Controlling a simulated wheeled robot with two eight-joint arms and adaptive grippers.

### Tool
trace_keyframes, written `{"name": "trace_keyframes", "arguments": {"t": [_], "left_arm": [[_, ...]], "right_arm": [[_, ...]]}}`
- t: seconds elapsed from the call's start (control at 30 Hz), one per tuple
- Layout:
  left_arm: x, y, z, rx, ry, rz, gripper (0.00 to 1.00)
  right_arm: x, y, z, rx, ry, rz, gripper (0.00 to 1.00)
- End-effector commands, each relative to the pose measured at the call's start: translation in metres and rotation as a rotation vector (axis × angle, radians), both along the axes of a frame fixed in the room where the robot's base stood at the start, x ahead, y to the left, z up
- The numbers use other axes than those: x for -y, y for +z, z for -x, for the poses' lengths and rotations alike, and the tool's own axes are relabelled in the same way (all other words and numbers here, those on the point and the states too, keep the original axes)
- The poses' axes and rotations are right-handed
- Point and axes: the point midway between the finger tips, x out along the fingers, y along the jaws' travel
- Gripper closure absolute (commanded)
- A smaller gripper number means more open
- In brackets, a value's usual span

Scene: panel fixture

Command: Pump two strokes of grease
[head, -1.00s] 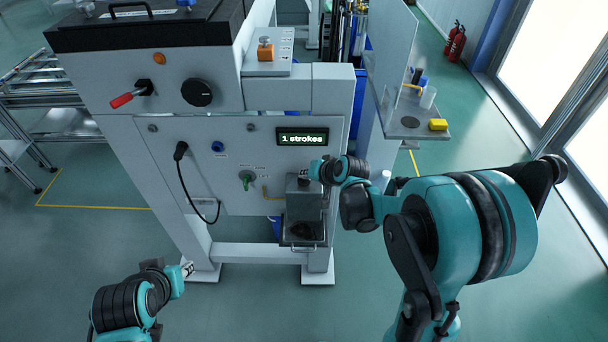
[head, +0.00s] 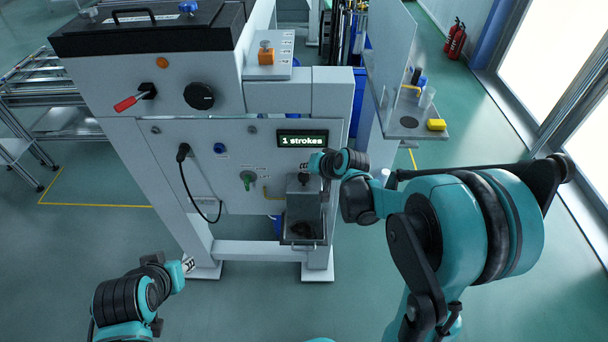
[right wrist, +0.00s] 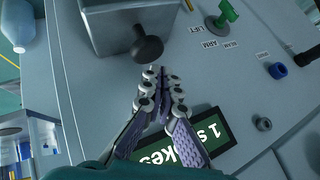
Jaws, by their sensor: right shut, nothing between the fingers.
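The grease pump is a grey box with a black knob (head: 304,179) on top, at the lower right of the panel. The knob shows large in the right wrist view (right wrist: 147,48). The panel display (head: 302,140) reads "1 strokes". My right gripper (head: 307,168) is at the knob, with its fingers together and nothing between them. In the right wrist view its fingertips (right wrist: 162,74) are close beside the knob; I cannot tell whether they touch it. My left gripper (head: 188,265) is low at the left, away from the panel; its finger opening is too small to judge.
The panel also has a green valve handle (head: 248,180), a black cable (head: 187,190) and a red-handled lever (head: 130,102). A tray (head: 303,228) sits below the pump. A side shelf (head: 410,126) with a yellow block stands to the right. The floor in front is clear.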

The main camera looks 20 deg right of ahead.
Motion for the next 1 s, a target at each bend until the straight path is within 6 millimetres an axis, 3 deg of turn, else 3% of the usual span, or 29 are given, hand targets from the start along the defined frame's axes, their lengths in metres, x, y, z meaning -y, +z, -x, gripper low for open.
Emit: {"name": "trace_keyframes", "arguments": {"t": [0.17,0.6,1.0], "left_arm": [[0.0,0.007,0.0,0.0,0.0,0.0,0.69],[0.0,0.04,0.0,0.0,0.0,0.0,0.69],[0.0,0.039,0.0,0.0,0.0,0.0,0.69]], "right_arm": [[0.0,0.008,0.0,0.0,0.0,0.0,1.0],[0.0,0.05,0.0,0.0,0.0,0.0,1.0],[0.0,0.05,0.0,0.0,0.0,0.0,1.0]]}}
